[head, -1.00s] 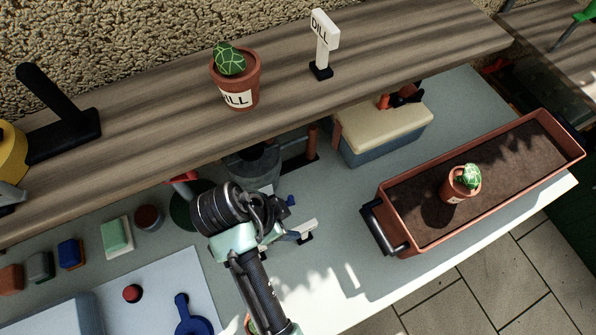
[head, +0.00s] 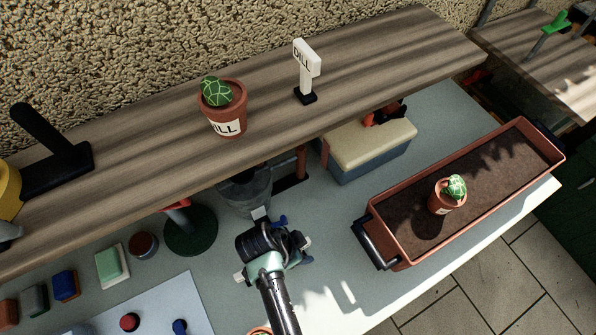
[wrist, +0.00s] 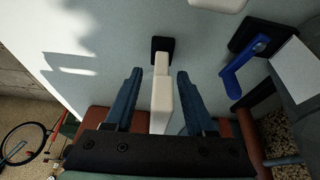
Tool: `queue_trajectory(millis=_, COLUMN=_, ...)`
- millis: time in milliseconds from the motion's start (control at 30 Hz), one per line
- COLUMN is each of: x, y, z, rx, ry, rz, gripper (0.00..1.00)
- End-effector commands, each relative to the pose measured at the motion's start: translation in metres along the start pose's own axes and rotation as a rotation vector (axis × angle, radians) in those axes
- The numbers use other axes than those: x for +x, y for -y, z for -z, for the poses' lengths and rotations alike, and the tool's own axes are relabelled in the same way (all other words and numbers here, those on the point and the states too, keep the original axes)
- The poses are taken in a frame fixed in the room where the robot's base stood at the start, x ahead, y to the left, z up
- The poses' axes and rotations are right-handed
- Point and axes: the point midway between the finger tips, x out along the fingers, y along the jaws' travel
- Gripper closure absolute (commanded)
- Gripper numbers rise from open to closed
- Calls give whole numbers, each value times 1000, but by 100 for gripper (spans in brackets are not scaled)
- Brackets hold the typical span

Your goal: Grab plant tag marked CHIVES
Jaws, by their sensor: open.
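A white plant tag (wrist: 161,100) on a black base stands on the bench in the wrist view. My gripper (wrist: 159,74) is open, with one blue finger on each side of this tag's white part. The tag's lettering does not show, so I cannot tell whether it reads CHIVES. I also cannot tell whether the fingers touch it. In the head view my gripper (head: 270,245) is over the bench below the shelf and hides most of what lies under it. Another white tag (head: 306,58), marked DILL, stands on the shelf.
A DILL cactus pot (head: 222,118) is on the wooden shelf (head: 150,150), which overhangs the bench. A planter tray (head: 400,258) with a small cactus pot is at right. In the wrist view, a grey pot (wrist: 301,78) and blue clip (wrist: 240,65) are close at right.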

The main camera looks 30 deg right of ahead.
Motion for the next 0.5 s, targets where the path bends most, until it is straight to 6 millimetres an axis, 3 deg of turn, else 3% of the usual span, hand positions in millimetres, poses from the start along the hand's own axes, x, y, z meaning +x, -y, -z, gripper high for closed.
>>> queue_trajectory(millis=333, x=9, y=0, z=0, rx=1, ry=0, rz=1, gripper=45)
queue_trajectory(millis=500, x=8, y=0, z=0, rx=1, ry=0, rz=1, gripper=74)
